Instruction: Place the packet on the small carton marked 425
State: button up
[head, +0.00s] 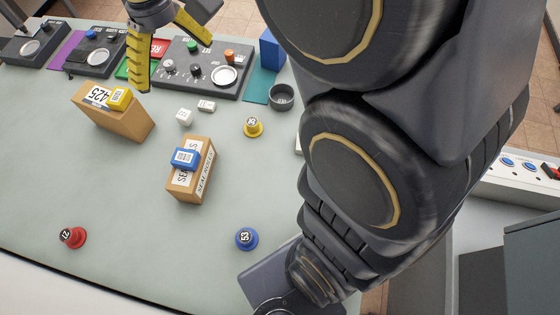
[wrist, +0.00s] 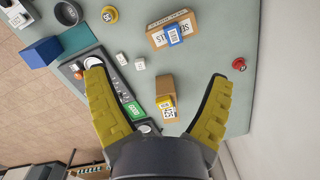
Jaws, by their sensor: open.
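The small carton marked 425 (head: 127,122) is a brown box on the grey-green table, left of centre in the head view. A yellow packet (head: 120,98) with a white label rests on its top, beside the 425 label. A blue packet (head: 184,158) with a white label lies on another brown carton (head: 200,183) nearer the front. My gripper (head: 172,65) is open and empty, above the back of the table. In the wrist view the 425 carton (wrist: 165,84) and the yellow packet (wrist: 165,103) show between the spread fingers (wrist: 158,72), with no finger seen touching them.
Dark panels with knobs (head: 205,68) line the back. A dark round cup (head: 281,97), a blue block (head: 271,48) and two white cubes (head: 184,116) stand nearby. Red (head: 72,238), blue (head: 247,238) and yellow (head: 253,127) numbered knobs stand apart.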

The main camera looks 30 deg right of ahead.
jog(key=s+d+f+m, duration=0.2)
jog(key=s, duration=0.7)
jog(key=s+d+f+m, duration=0.1)
jog(key=s+d+f, duration=0.1)
jog(key=s, duration=0.8)
jog(key=shift+s+d+f+m, duration=0.25)
jog(key=shift+d+f+m, duration=0.05)
jog(key=shift+m, duration=0.1)
jog(key=o, duration=0.3)
jog(key=shift+w+r, duration=0.1)
jog(key=shift+w, duration=0.05)
jog(key=w+d+r+m, duration=0.2)
jog(key=w+d+m, duration=0.1)
jog(key=w, duration=0.6)
jog(key=w+d+r+m+t, duration=0.1)
jog(key=w+d+r+m, duration=0.15)
jog(key=w, duration=0.55)
jog(key=w+d+r+m, duration=0.1)
jog(key=w+d+m, duration=0.15)
jog(key=w, duration=0.65)
jog(key=shift+m, duration=0.4)
jog(key=f, duration=1)
jog(key=shift+s+a, duration=0.2)
jog(key=shift+a, duration=0.05)
jog(key=shift+r, duration=0.1)
